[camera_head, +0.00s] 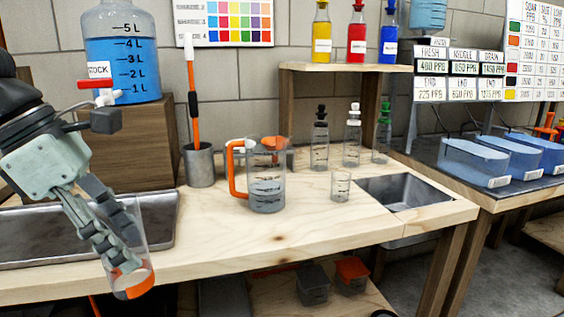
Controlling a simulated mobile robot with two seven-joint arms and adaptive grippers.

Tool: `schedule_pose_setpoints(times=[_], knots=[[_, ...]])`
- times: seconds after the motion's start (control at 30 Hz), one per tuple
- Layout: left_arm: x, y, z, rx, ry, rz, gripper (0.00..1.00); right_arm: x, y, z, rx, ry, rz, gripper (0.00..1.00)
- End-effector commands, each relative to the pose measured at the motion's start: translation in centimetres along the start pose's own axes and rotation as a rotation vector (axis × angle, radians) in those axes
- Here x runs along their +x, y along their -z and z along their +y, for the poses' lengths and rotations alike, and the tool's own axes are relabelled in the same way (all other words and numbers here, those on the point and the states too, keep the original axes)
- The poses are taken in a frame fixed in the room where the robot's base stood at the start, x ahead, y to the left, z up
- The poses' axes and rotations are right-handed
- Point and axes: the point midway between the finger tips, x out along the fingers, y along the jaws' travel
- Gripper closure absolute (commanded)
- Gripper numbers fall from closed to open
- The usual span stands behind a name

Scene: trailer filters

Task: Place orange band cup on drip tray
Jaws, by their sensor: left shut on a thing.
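My left gripper (118,238) comes in from the left and is shut on a clear cup with an orange band (134,281). The cup is tilted and held at the front left, its orange band at the bottom end. In the picture it overlaps the bench's front edge, and I cannot tell its exact height. A grey metal tray (40,240), which looks like the drip tray, lies on the bench at the left, behind the cup and gripper. The gripper and arm hide part of it. My right gripper is not in view.
A stock jug of blue liquid (125,62) with a red tap stands on a wooden block (140,140) behind the tray. A measuring jug with orange handle (266,185), a small beaker (340,186) and a sink (400,192) are to the right. The bench front middle (250,245) is clear.

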Motion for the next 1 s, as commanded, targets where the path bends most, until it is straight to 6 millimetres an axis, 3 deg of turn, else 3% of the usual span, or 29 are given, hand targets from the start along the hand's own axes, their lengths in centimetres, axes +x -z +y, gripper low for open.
schedule_pose_setpoints(times=[0.37, 0.7, 1.0], knots=[[8.6, -0.1, 2.5, 0.787, 0.361, 0.001, 0.75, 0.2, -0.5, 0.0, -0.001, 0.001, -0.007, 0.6], [16.7, 2.6, 4.0, 1.482, 0.671, 0.007, 0.75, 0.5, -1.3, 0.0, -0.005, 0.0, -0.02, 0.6], [19.8, 4.5, 4.6, 1.777, 0.796, 0.007, 0.75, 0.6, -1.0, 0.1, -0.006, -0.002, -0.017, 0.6]])
